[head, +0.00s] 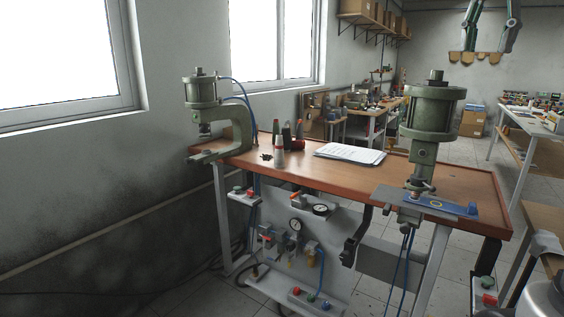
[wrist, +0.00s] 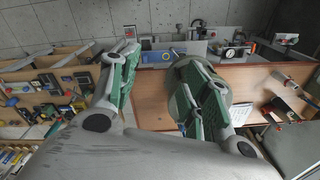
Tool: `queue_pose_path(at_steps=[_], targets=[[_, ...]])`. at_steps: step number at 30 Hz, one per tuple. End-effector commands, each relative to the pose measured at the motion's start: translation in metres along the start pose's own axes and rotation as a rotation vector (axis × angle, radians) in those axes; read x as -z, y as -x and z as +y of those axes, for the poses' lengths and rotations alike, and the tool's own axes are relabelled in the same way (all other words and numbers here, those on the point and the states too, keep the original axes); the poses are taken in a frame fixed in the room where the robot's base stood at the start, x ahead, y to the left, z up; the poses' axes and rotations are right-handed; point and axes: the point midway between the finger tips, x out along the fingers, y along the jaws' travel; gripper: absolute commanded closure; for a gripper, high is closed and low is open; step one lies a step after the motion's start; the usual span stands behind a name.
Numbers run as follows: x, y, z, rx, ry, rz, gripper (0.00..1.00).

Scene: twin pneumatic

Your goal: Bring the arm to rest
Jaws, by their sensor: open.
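My gripper (head: 488,42) hangs from the top right of the head view, with its green and grey fingers pointing down. In the wrist view, my gripper (wrist: 152,52) has its two fingers well apart, with nothing between them. The right pneumatic press (head: 432,112), a green cylinder on a column, stands on the bench lower and to the left of my gripper in the head view. In the wrist view the press (wrist: 228,82) is partly hidden behind the right finger. The rest of my arm is out of the head view.
The wooden workbench (head: 300,170) carries a left press (head: 203,92), papers (head: 350,153), small bottles (head: 279,142) and a blue plate (head: 450,205) under the right press. A gauge panel (head: 283,222) sits below. Another table (head: 535,122) stands at right. Floor shows between them.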

Motion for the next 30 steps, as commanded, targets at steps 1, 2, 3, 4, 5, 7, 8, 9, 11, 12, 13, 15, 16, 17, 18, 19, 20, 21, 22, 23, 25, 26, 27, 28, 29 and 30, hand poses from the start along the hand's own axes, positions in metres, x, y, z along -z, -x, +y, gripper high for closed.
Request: queue_pose_path(at_steps=[1,2,3,4,5,7,8,9,11,12,13,15,16,17,18,19,20,21,22,23,25,26,27,28,29,30], targets=[[-0.003,-0.004,0.002,0.004,0.018,0.003,0.53],[-0.004,-0.007,0.003,0.007,0.031,0.006,0.53],[-0.006,-0.011,0.005,0.012,0.049,0.010,0.53],[-0.008,-0.014,0.006,0.017,0.065,0.014,0.53],[-0.010,-0.017,0.008,0.021,0.081,0.018,0.53],[-0.016,-0.028,0.012,0.032,0.127,0.030,0.53],[-0.018,-0.033,0.014,0.037,0.148,0.035,0.53],[-0.022,-0.040,0.017,0.046,0.180,0.044,0.53],[-0.029,-0.053,0.022,0.058,0.231,0.059,0.53],[-0.034,-0.063,0.027,0.066,0.269,0.069,0.53],[-0.038,-0.071,0.030,0.074,0.299,0.079,0.53],[-0.049,-0.095,0.040,0.091,0.383,0.104,0.53],[-0.055,-0.108,0.045,0.099,0.424,0.118,0.53],[-0.061,-0.121,0.051,0.108,0.468,0.133,0.53],[-0.070,-0.142,0.060,0.119,0.531,0.155,0.53],[-0.076,-0.158,0.067,0.127,0.578,0.172,0.53],[-0.083,-0.174,0.073,0.134,0.625,0.189,0.53],[-0.091,-0.194,0.081,0.142,0.682,0.212,0.53],[-0.096,-0.209,0.086,0.146,0.722,0.227,0.53],[-0.101,-0.222,0.092,0.151,0.758,0.241,0.53],[-0.110,-0.249,0.102,0.158,0.827,0.271,0.53],[-0.113,-0.258,0.105,0.160,0.852,0.281,0.53],[-0.117,-0.269,0.109,0.161,0.878,0.292,0.53],[-0.119,-0.275,0.111,0.162,0.893,0.298,0.53],[-0.120,-0.279,0.113,0.164,0.906,0.304,0.53],[-0.122,-0.284,0.115,0.163,0.917,0.308,0.53]])
